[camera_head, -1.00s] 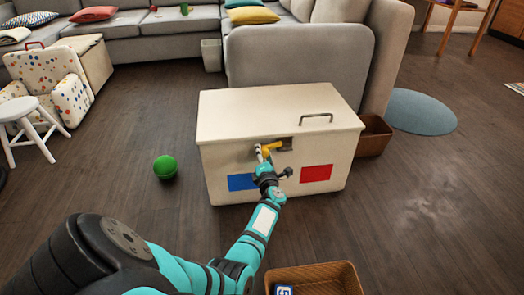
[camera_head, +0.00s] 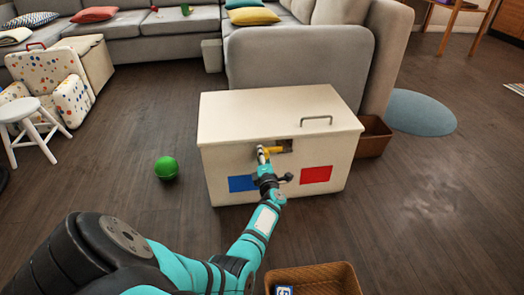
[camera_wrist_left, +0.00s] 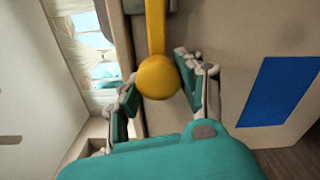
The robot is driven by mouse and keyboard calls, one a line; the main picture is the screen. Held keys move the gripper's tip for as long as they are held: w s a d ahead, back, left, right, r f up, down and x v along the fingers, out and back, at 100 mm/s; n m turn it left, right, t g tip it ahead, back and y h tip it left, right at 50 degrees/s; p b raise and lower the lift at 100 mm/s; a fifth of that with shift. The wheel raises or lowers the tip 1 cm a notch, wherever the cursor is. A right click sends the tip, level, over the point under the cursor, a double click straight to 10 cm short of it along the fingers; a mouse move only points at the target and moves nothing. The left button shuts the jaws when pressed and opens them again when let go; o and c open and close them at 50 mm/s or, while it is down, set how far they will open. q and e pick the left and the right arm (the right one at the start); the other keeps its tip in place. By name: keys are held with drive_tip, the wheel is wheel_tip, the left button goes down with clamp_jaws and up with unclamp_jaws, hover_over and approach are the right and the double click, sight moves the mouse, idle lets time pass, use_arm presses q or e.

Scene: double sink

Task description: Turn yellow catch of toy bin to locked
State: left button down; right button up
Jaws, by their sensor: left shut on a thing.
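The cream toy bin (camera_head: 228,166) stands on the floor with its lid down. Its yellow catch (camera_head: 275,149) is on the upper front and lies about level, pointing left, in the head view. My left gripper (camera_head: 263,155) is at the catch's left end. In the left wrist view, the round knob of the catch (camera_wrist_left: 157,77) sits between the two fingers of my left gripper (camera_wrist_left: 160,90), which is shut on it. The fingers partly hide the catch in the head view. My right gripper is in neither view.
A blue square (camera_head: 242,183) and a red square (camera_head: 316,174) mark the bin's front. A green ball (camera_head: 166,168) lies left of the bin. A brown basket (camera_head: 318,275) is in the near foreground, another (camera_head: 374,138) right of the bin.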

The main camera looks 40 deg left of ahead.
use_arm(q)
drive_tip(key=c, duration=0.8)
unclamp_jaws()
drive_tip(key=shift+w, duration=0.1)
drive_tip(key=shift+s+d+f, duration=0.1)
drive_tip(key=shift+s+d, duration=0.2)
drive_tip(key=shift+d, duration=0.1)
drive_tip(key=v, duration=0.6)
drive_tip(key=shift+s+d, duration=0.2)
